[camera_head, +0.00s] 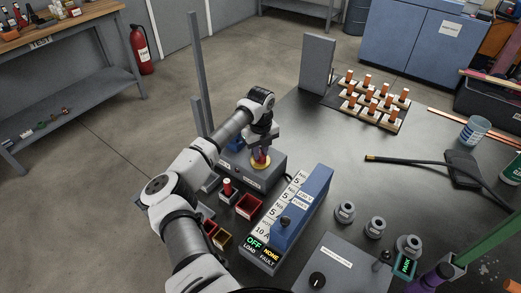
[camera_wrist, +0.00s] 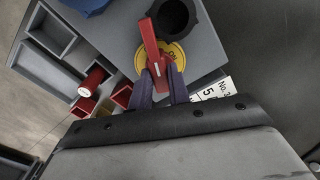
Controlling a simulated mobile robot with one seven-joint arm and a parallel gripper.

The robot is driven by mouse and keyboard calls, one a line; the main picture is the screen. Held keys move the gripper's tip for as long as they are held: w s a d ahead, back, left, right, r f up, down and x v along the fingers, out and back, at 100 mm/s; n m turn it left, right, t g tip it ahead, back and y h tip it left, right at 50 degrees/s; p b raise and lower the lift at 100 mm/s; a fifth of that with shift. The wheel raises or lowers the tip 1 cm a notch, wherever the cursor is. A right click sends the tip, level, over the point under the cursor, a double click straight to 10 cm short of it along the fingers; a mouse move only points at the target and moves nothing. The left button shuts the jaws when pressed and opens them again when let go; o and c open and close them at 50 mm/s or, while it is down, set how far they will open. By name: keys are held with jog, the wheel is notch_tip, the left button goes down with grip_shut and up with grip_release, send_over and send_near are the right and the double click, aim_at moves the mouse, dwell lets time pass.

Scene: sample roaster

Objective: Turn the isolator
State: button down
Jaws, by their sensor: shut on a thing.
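The isolator is a red handle (camera_wrist: 150,45) on a round yellow plate (camera_wrist: 176,56), on top of a grey box (camera_head: 243,171). In the wrist view the letters "ON" show on the yellow plate, right of the handle. My gripper (camera_wrist: 161,76) has its two dark fingers on either side of the handle's near end and is shut on it. In the head view my gripper (camera_head: 262,147) points down onto the handle, and the yellow plate (camera_head: 260,165) shows below it. The fingers hide part of the handle and plate.
A blue-topped unit (camera_head: 306,205) with numbered labels and a lit "OFF / NONE" display stands right of the isolator box. Red bins (camera_head: 249,206) and a red-topped cylinder (camera_head: 227,187) are in front. A dark round opening (camera_wrist: 175,18) lies beside the plate.

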aim_at(261, 153)
jog(key=n+p, duration=0.1)
jog(key=n, duration=0.3)
jog(key=shift+n, duration=0.3)
dwell(0.3)
jog(key=c, duration=1.3)
grip_release()
notch_tip(261, 153, up, 14)
jog(key=b, duration=0.3)
jog(key=shift+b, duration=0.3)
